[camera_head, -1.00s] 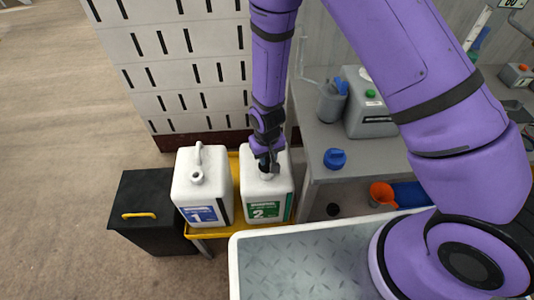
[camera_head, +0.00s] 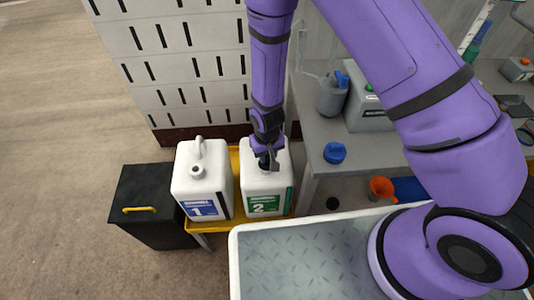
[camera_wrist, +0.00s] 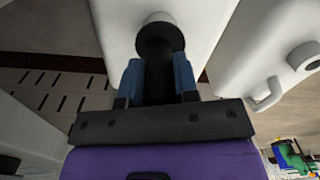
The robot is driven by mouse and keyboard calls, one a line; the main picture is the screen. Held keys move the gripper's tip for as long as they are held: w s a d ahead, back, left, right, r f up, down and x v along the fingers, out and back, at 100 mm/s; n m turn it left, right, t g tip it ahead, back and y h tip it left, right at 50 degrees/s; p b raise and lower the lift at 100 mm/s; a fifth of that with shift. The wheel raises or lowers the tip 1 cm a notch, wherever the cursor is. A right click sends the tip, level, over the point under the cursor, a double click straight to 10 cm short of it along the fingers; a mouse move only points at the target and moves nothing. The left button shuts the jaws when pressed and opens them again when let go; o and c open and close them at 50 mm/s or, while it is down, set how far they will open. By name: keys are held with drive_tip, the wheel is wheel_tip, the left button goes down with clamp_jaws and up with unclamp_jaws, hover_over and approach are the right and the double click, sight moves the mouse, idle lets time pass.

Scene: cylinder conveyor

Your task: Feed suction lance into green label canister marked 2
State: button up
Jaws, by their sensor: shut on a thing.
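The canister marked 2 (camera_head: 266,190) is white with a green label and stands upright on a yellow tray. My gripper (camera_head: 266,162) is right above its mouth, pointing down. In the wrist view the blue-tipped fingers (camera_wrist: 158,80) are shut on the black head of the suction lance (camera_wrist: 160,42). The lance's wide black collar is at the white neck of the canister (camera_wrist: 158,17), touching it or very close. No lance tube shows outside the canister. Whether the collar is fully seated cannot be told.
The canister marked 1 (camera_head: 202,185), with a blue label, stands just left on the yellow tray (camera_head: 236,222). A black bin (camera_head: 143,205) is further left. At right, a grey bench (camera_head: 322,140) holds a blue cap (camera_head: 335,152) and a grey jug (camera_head: 331,98).

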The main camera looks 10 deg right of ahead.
drive_tip(key=shift+f, duration=0.15)
idle(0.3)
drive_tip(key=o, duration=1.1)
drive_tip(key=shift+c, duration=0.2)
wheel_tip(320, 180, up, 11)
drive_tip(key=shift+f, duration=0.1)
